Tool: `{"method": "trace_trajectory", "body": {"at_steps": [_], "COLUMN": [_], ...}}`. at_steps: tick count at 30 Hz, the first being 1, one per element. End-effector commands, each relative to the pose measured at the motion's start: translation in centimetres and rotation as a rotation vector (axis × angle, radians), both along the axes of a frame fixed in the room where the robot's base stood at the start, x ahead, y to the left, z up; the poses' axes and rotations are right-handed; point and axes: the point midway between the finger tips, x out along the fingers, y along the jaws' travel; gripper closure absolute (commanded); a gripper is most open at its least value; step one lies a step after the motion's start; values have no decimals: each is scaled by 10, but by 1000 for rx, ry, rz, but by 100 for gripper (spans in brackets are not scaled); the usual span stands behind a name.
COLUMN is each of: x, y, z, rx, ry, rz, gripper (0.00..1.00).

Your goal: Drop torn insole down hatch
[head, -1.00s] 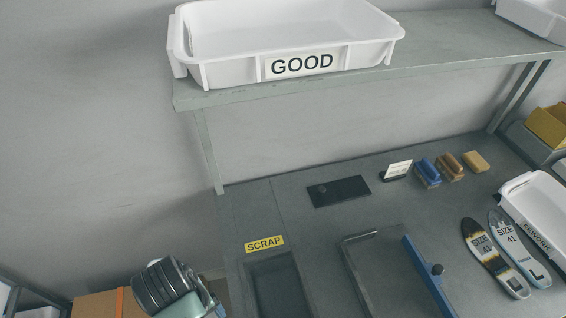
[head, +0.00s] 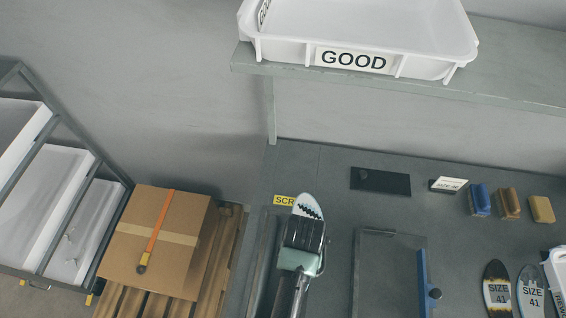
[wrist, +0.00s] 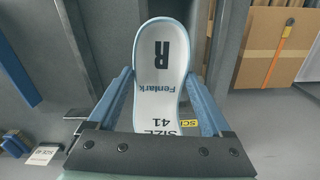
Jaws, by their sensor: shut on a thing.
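My gripper (wrist: 162,88) is shut on an insole (wrist: 162,62). The scrap hatch (head: 264,262) is a dark recess in the bench, below the yellow "SCRAP" label (head: 283,200). My gripper and the insole are over or close to it in the picture and hide much of it. Their height above it cannot be told.
A white "GOOD" tray (head: 440,66) stands on the shelf above. A cardboard box (head: 160,240) sits on a pallet at left, beside a rack of white trays (head: 50,195).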

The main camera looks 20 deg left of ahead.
Motion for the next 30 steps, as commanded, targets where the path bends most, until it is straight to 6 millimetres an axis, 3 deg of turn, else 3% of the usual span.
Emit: {"method": "trace_trajectory", "body": {"at_steps": [1, 3, 9, 20, 30], "x": [-13, -26, -50, -52, -52], "y": [9, 19, 35, 37, 37], "z": [9, 5, -5, -29, -68], "rx": [0, 3, 12, 14, 14], "ry": [8, 6, 3, 0, 1], "rz": [25, 51, 91, 95, 95], "gripper": [71, 71, 71, 71, 71]}}
